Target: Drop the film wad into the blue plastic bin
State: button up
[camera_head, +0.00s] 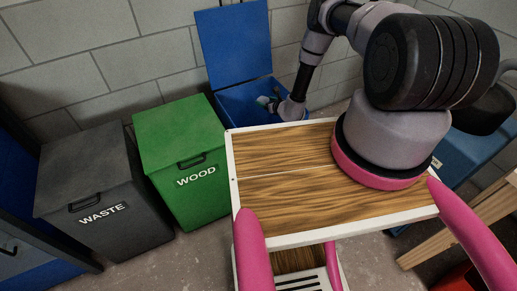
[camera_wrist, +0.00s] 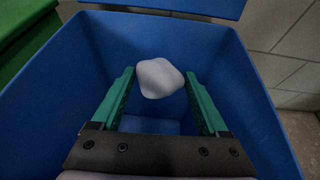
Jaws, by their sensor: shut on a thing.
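The film wad (camera_wrist: 158,78) is a pale, rounded lump between the fingertips of my gripper (camera_wrist: 159,76). The gripper's green fingers are shut on it. In the wrist view the wad is seen over the inside of the blue plastic bin (camera_wrist: 265,115), whose walls surround the fingers in the picture. In the head view the blue bin (camera_head: 232,103) stands against the wall with its lid (camera_head: 234,45) raised. My gripper (camera_head: 265,101) is at the bin's opening there, small and partly hidden by my arm.
A green bin marked WOOD (camera_head: 180,145) and a dark grey bin marked WASTE (camera_head: 92,185) stand to the left, lids shut. A block wall (camera_head: 120,25) is behind. At right are a blue container (camera_head: 460,155) and a wooden piece (camera_head: 455,230).

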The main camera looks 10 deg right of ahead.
jog(key=o, duration=1.2)
jog(key=shift+s, duration=0.1)
jog(key=v, duration=1)
jog(key=shift+s+d+r, duration=0.15)
jog(key=shift+s+r, duration=0.05)
jog(key=shift+s, duration=0.05)
